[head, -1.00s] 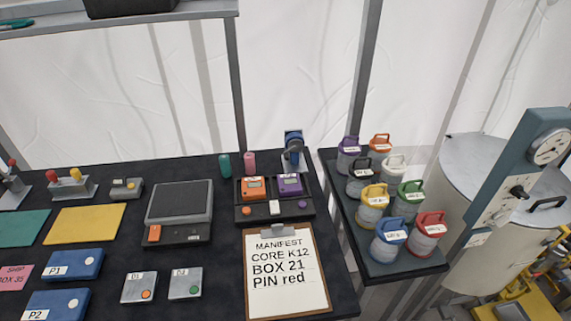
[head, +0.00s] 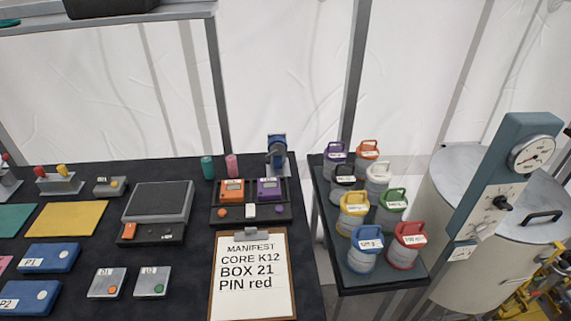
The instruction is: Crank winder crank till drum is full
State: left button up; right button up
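Neither of my grippers is in the head view. I cannot make out a winder crank or a winding drum for certain. At the lower right edge, a yellow frame with dark parts (head: 545,290) is partly in view, cut off by the picture's edge and partly hidden behind a large pale cylinder. I cannot tell whether it is the winder.
The large pale cylinder (head: 447,265) stands right, behind a blue-grey post with a dial (head: 532,153). A narrow table holds several lidded canisters (head: 408,243). The dark bench carries a manifest clipboard (head: 251,290), a scale (head: 158,202) and blue boxes (head: 48,257).

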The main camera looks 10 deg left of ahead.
aim_at(277, 149)
jog(key=l, duration=1)
jog(key=i+l, duration=0.1)
jog(key=l, duration=0.85)
jog(key=k+z, duration=0.05)
